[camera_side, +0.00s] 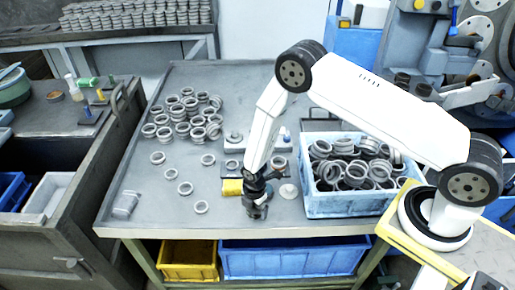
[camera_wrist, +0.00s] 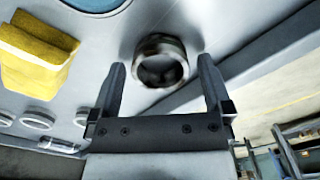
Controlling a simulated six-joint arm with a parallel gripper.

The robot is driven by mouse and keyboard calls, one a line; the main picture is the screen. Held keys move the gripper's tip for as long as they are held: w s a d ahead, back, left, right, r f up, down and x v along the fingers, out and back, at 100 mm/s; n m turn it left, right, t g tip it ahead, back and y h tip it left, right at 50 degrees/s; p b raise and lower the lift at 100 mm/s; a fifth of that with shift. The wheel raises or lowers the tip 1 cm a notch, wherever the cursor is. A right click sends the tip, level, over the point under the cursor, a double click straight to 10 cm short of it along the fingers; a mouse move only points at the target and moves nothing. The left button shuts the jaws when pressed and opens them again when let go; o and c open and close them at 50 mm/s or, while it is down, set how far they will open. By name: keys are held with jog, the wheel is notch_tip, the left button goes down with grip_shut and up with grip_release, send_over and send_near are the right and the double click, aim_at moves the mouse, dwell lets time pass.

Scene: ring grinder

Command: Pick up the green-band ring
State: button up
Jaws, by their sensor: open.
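A metal ring (camera_wrist: 161,60) lies on the table just beyond and between my fingertips in the wrist view. It looks grey-brown and a little blurred, and I cannot make out a green band on it. My gripper (camera_wrist: 161,66) is open, with one finger to each side of the ring and nothing held. In the side view my gripper (camera_side: 257,210) points down close to the table's front edge and hides the ring there. Several loose grey rings (camera_side: 201,207) lie to its left, and no green band shows on them.
A blue crate (camera_side: 345,204) full of dark rings stands right of my gripper. A yellow block (camera_side: 232,188) sits close on its left, also in the wrist view (camera_wrist: 35,55). A heap of rings (camera_side: 185,120) lies farther back left. The table front left is mostly clear.

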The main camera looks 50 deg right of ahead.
dwell(0.4)
jog(key=c, duration=1.2)
jog(key=shift+r, duration=0.1)
jog(key=shift+r, duration=0.75)
jog(key=s+r, duration=0.3)
jog(key=s, duration=0.1)
jog(key=s+d+r, duration=0.1)
jog(key=s+r, duration=0.3)
jog(key=s, duration=0.1)
jog(key=s+r, duration=0.4)
jog(key=s, duration=0.1)
jog(key=shift+d+r, duration=0.1)
jog(key=shift+d, duration=0.25)
jog(key=shift+w, duration=0.15)
